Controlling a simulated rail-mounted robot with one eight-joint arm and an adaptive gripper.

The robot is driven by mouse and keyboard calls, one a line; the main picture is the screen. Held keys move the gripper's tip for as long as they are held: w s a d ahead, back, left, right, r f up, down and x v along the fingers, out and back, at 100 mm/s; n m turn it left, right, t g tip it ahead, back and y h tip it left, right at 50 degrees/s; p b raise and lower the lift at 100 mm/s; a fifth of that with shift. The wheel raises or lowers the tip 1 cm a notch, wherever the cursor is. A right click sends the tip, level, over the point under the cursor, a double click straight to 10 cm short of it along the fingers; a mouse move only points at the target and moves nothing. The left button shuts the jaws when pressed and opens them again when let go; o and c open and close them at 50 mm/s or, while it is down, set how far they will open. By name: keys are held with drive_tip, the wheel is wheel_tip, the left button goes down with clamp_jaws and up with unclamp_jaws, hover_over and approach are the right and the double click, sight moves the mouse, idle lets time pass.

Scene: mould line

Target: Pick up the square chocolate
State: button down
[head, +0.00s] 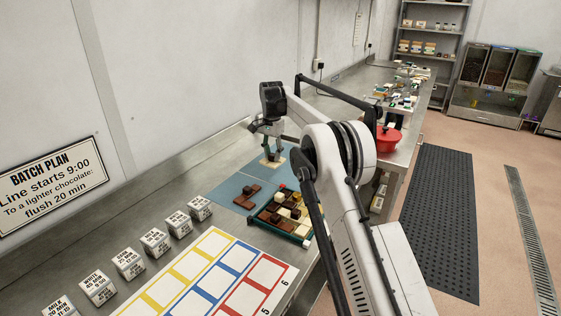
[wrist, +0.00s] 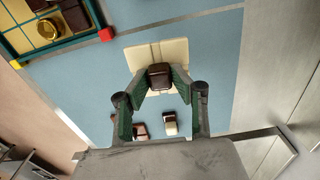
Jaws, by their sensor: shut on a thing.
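My gripper (wrist: 160,78) is shut on a dark brown square chocolate (wrist: 160,70) in the wrist view, with a green-padded finger on each side. Behind it is a flat cream slab with a grid of grooves (wrist: 176,50) on the blue mat (wrist: 222,62). I cannot tell whether the chocolate touches the slab. In the head view, my gripper (head: 265,128) is at the far part of the mat, near the cream slab (head: 274,159); the held chocolate cannot be made out there.
A green-edged tray of chocolates (head: 308,243) is nearer in the head view, beside brown bar pieces (head: 248,195). Colour-framed squares (head: 205,265) and several white labelled blocks (head: 155,241) lie in front.

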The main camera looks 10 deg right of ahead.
drive_tip(key=s+a+r+p, duration=0.3)
drive_tip(key=a+r, duration=0.4)
drive_tip(key=r, duration=0.4)
drive_tip(key=shift+s+r+p, duration=0.15)
drive_tip(key=shift+r+p, duration=0.15)
drive_tip(key=shift+p, duration=0.15)
drive_tip(key=shift+d, duration=0.1)
